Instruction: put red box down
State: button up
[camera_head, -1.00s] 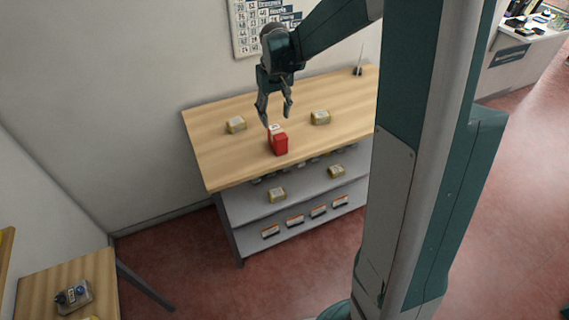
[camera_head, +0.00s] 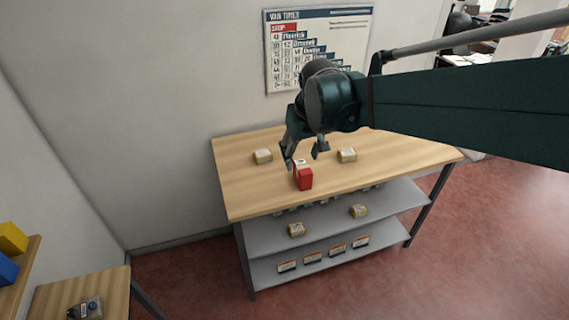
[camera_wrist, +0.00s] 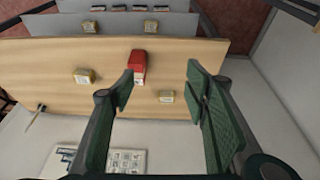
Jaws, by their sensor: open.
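The red box (camera_head: 304,177) stands on the wooden counter top (camera_head: 245,192) near its front edge. It has a pale label on its top. My gripper (camera_head: 304,158) is open and empty, above and behind the box in the head view. In the wrist view the red box (camera_wrist: 138,66) lies beyond the fingertips of my gripper (camera_wrist: 160,80), close to the left finger's tip in the picture. I see no finger closed on it. The wrist view shows the counter top (camera_wrist: 200,55) upside down.
Two small tan parcels, one left (camera_head: 263,156) and one right (camera_head: 347,155), sit on the counter beside the box. Shelves (camera_head: 265,238) below hold more parcels and several labelled boxes. A wall chart (camera_head: 318,45) hangs behind. A small table (camera_head: 105,285) stands at lower left.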

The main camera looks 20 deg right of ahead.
jog(key=s+a+t, duration=0.1)
jog(key=s+a, duration=0.1)
jog(key=s, duration=0.7)
jog(key=s+a+t, duration=0.2)
jog(key=s+a, duration=0.1)
jog(key=s, duration=0.6)
notch_tip(320, 180, down, 5)
jog(key=b, duration=0.5)
jog(key=shift+f, duration=0.15)
dwell(1.1)
